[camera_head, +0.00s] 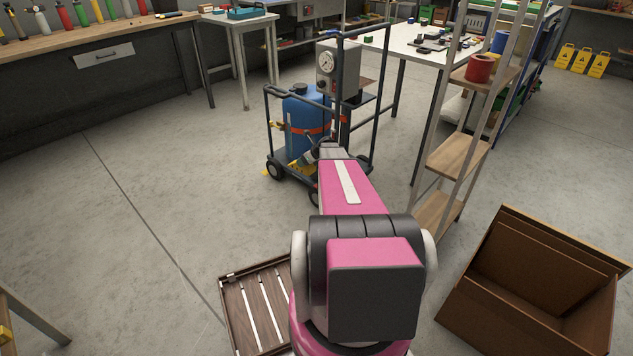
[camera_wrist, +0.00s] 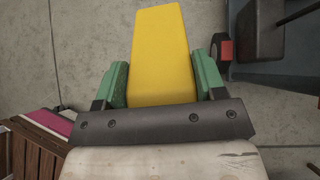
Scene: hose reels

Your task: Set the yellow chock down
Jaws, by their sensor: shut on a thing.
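The yellow chock (camera_wrist: 160,50) is a wedge-shaped block that fills the upper middle of the wrist view. My gripper (camera_wrist: 162,78) has its green-padded fingers on both sides of it and is shut on it. Grey concrete floor shows behind the chock; its height above the floor is hard to tell. In the head view my pink arm reaches toward a dark cart (camera_head: 290,172), and the chock in my fingers cannot be made out clearly there. Small yellow patches show low on the cart, too small to identify.
The cart carries a blue tank (camera_head: 303,125) and a grey gauge box (camera_head: 338,70). A shelf rack (camera_head: 455,160) stands right of it, an open brown box (camera_head: 540,285) at lower right. A slatted wooden crate (camera_head: 235,318) lies at lower left. Floor left of the cart is clear.

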